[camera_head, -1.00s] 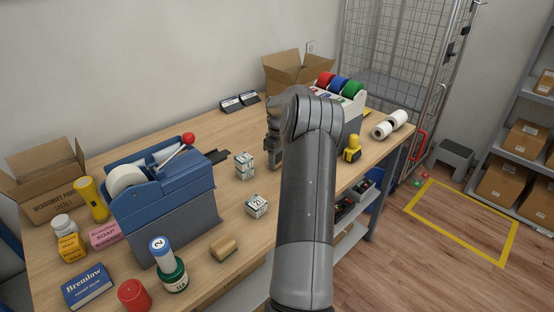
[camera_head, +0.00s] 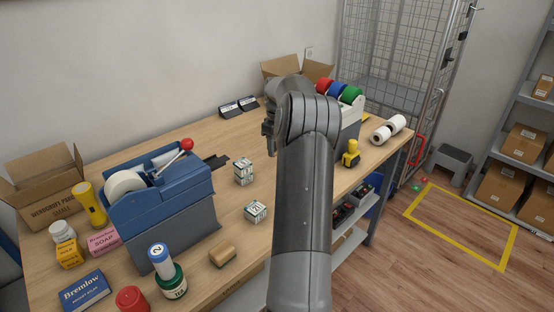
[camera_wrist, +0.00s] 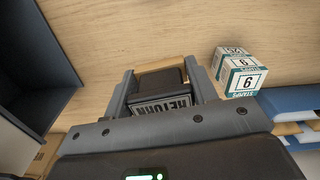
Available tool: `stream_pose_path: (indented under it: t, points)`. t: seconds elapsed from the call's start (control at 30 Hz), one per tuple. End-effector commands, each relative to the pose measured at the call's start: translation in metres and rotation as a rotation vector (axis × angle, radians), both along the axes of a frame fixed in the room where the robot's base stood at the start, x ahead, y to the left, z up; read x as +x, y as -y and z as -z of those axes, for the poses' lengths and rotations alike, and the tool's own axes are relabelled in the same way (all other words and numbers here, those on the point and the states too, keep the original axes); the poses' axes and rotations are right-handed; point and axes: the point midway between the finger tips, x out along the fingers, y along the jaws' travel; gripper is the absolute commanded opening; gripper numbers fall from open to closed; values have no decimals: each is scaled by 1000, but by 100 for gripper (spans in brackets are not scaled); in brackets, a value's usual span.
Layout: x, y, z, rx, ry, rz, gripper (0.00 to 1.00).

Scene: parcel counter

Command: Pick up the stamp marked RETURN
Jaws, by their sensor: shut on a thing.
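The RETURN stamp (camera_wrist: 160,104) shows in the wrist view as a dark block with a pale label reading RETURN upside down. A strip of light wood (camera_wrist: 160,78) shows just beyond it. My gripper (camera_wrist: 158,84) is shut on the stamp, with one finger on each side. In the head view my gripper (camera_head: 269,130) is over the back part of the counter, mostly hidden by my own arm. The stamp is hidden there. I cannot tell how high it is above the counter.
Small white-and-green boxes stand near the gripper in the wrist view (camera_wrist: 238,70) and on the counter (camera_head: 256,211). A tape rack (camera_head: 345,112) and a yellow-handled object (camera_head: 350,155) are to the right, a blue dispenser (camera_head: 165,200) to the left.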

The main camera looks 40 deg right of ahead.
Motion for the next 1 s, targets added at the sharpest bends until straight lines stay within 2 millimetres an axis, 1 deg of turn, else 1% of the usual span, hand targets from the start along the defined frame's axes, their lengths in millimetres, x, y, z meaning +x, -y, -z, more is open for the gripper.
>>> stream_pose_path:
  t: [0.03, 0.17, 0.2, 0.27, 0.3, 0.43, 0.57, 0.7, 0.83, 1.0]
  points:
    - [1, 1, -20, -6, 5, 0, 30]
    - [1, 0, -66, -5, 6, 1, 30]
    - [1, 0, -81, -5, 5, 0, 30]
    - [1, 0, -102, -5, 6, 0, 30]
    - [1, 0, -115, -5, 6, 0, 30]
    - [1, 0, -151, -2, 4, 0, 30]
    - [1, 0, -174, -2, 3, 0, 30]
    - [1, 0, -188, -1, 1, 0, 30]
    - [0, 0, -196, -1, 1, 0, 30]
    - [0, 0, -199, 0, 0, 0, 30]
